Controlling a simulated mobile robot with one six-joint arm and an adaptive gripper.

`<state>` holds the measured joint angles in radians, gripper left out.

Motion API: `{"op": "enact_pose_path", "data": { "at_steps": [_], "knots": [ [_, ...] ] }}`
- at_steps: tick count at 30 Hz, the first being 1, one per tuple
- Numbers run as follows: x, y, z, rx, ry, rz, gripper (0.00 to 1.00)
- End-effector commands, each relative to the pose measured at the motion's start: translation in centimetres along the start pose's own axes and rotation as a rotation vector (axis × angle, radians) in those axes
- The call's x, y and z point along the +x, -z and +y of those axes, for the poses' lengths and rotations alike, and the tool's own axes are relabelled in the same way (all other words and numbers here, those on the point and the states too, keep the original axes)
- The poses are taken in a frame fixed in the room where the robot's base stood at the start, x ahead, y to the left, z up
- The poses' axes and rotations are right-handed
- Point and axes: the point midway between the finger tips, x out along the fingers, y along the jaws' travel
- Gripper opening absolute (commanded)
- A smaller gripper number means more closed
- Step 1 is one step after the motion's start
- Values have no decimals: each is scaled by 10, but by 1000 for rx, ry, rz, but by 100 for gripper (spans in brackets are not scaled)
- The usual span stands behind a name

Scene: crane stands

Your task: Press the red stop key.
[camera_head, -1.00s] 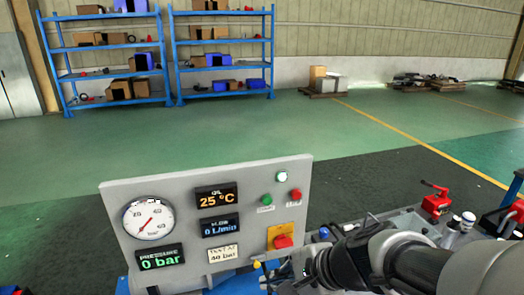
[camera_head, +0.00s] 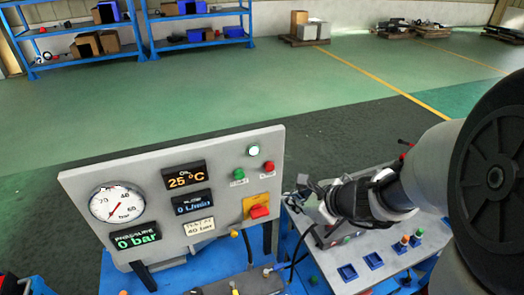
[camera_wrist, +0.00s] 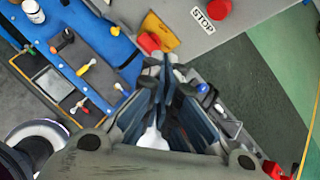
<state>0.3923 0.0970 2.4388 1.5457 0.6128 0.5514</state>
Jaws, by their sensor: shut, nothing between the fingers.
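The red stop key (camera_head: 268,167) sits at the upper right of the grey upright panel (camera_head: 215,235), above a small white label. In the wrist view the red key (camera_wrist: 219,8) shows at the top edge beside a label reading STOP (camera_wrist: 210,13). My gripper (camera_head: 299,194) is just right of the panel's right edge, below the height of the stop key and apart from it in the picture. In the wrist view its fingers (camera_wrist: 165,62) are together and empty, pointing toward the panel. The fingertips appear close to the red mushroom button (camera_wrist: 149,42) on the yellow plate.
The pressure display (camera_head: 136,238) reads 0 bar. A grey bench with small knobs stands at right.

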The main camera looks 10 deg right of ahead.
Motion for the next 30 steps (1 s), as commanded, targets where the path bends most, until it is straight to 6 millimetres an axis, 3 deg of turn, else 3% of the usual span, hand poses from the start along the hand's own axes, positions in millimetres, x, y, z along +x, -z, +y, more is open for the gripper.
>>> {"op": "enact_pose_path", "data": {
  "at_steps": [18, 30],
  "knots": [
    [50, -37, -36, -3, -2, 0, 0],
    [61, -45, -44, -2, 0, 0, 0]
  ]
}}
